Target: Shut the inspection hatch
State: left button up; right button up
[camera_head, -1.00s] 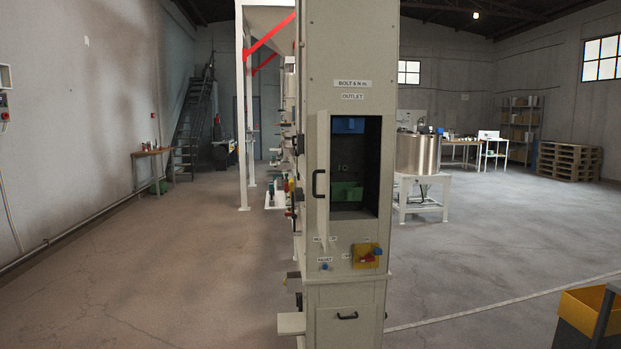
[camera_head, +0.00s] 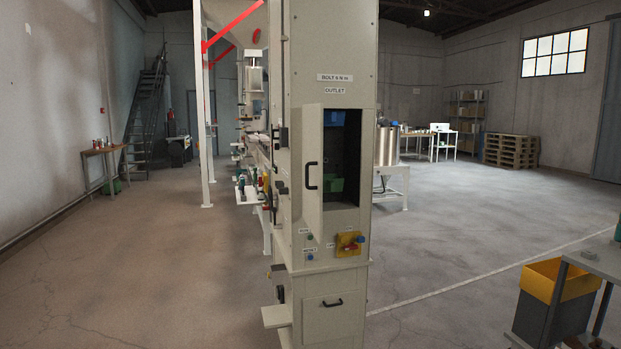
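The inspection hatch (camera_head: 312,170) is a pale panel with a black bar handle (camera_head: 311,175), on the front of a tall beige cabinet (camera_head: 333,45). It stands open, swung outward on the left side of the opening. The dark opening (camera_head: 345,150) shows a blue thing (camera_head: 334,117) at the top and a green thing (camera_head: 337,183) lower down. An "OUTLET" label sits above it. Neither of my grippers shows in the head view.
Below the hatch are a yellow switch plate (camera_head: 348,244) and a drawer with a black handle (camera_head: 332,303). A yellow-topped bin (camera_head: 555,305) and a grey table (camera_head: 598,258) stand at right. The floor is clear in front and to the left of the cabinet.

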aim_at(312, 114)
jog(key=i+j+z, duration=0.1)
jog(key=z, duration=0.3)
jog(key=i+j+z, duration=0.2)
jog(key=z, duration=0.25)
jog(key=i+j+z, duration=0.1)
jog(key=i+j, duration=0.15)
jog(key=i+j+z, duration=0.15)
jog(key=j, duration=0.25)
jog(key=i+j+z, duration=0.1)
jog(key=i+j, duration=0.25)
